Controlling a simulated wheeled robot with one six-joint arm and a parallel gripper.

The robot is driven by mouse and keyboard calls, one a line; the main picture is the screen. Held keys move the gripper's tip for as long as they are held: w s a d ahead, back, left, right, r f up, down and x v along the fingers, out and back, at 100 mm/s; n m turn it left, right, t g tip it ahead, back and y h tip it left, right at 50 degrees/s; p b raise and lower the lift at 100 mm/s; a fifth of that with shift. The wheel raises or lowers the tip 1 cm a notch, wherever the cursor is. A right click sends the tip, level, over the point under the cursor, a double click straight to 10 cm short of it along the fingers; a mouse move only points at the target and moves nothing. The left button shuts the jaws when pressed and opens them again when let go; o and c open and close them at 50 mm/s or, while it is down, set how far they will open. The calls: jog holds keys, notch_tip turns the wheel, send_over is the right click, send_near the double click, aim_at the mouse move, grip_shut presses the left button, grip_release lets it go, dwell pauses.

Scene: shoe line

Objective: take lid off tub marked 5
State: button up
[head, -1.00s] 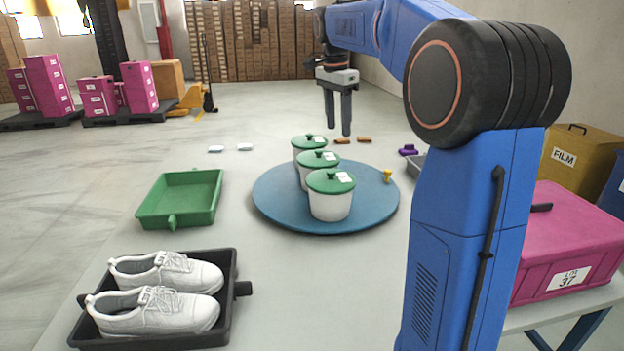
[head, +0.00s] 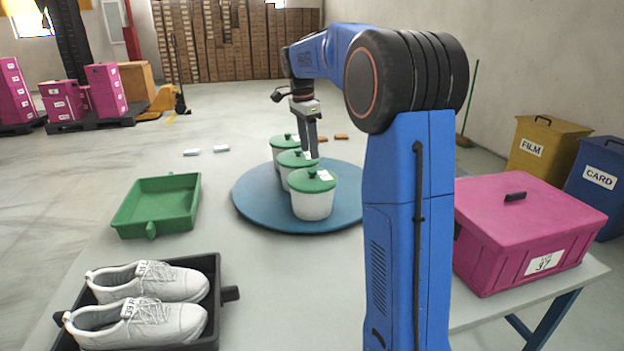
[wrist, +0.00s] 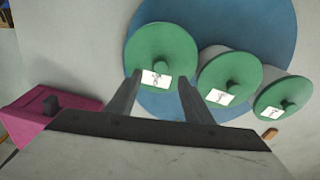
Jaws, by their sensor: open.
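Three white tubs with green knobbed lids stand in a row on a round blue board: a front tub (head: 313,204), a middle tub (head: 297,161) and a back tub (head: 284,140). All lids are on. Each lid has a white label whose mark I cannot read. My gripper (head: 312,153) is open and empty, hanging by the back and middle tubs in the head view. In the wrist view its fingers (wrist: 160,78) point toward the front tub's lid (wrist: 160,52), on either side of its label and apparently above it. The other two lids are right of the fingers.
The blue board (head: 256,212) lies on the grey table. A green tray (head: 150,208) and a black tray (head: 213,318) with white shoes are at left. A pink crate (head: 510,245) is at right. Small orange-brown bars (head: 341,137) lie behind the board.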

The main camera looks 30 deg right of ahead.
aim_at(312, 170)
jog(key=shift+w+d+f, duration=0.1)
jog(key=shift+d+f, duration=0.05)
jog(key=shift+f, duration=1.1)
jog(key=shift+s+d+f, duration=0.1)
jog(key=shift+d+f, duration=0.1)
jog(key=shift+f, duration=1)
jog(key=shift+w+d+f, duration=0.1)
jog(key=shift+d+f, duration=0.05)
jog(key=shift+f, duration=1.1)
jog(key=c, duration=1.1)
jog(key=shift+r, duration=0.15)
